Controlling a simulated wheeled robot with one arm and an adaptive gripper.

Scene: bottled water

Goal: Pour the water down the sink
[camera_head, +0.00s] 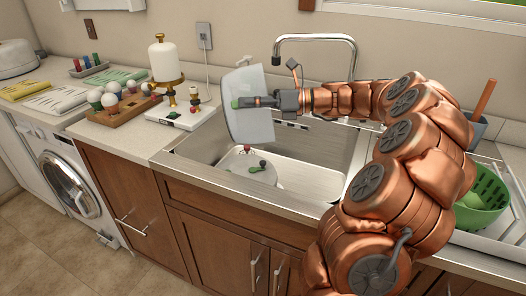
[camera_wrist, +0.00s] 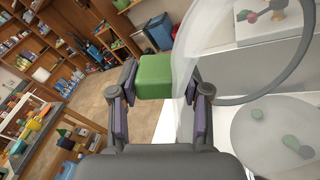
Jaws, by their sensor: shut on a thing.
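My gripper (camera_head: 262,102) is shut on a translucent white container (camera_head: 250,120), held tilted above the left part of the sink (camera_head: 325,150). A green piece (camera_head: 236,103) shows at the fingertips; it also shows between the fingers in the wrist view (camera_wrist: 155,76). I cannot tell if it is part of the container. In the wrist view the container's wall and dark rim (camera_wrist: 262,100) fill the right side. No water or stream can be made out.
The chrome tap (camera_head: 315,38) rises behind the sink. A soap-dispenser-like white cylinder (camera_head: 163,58) and an egg holder-like wooden tray (camera_head: 115,113) stand on the left counter. A green basket (camera_head: 485,205) is at right, beyond my arm. The floor in front is clear.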

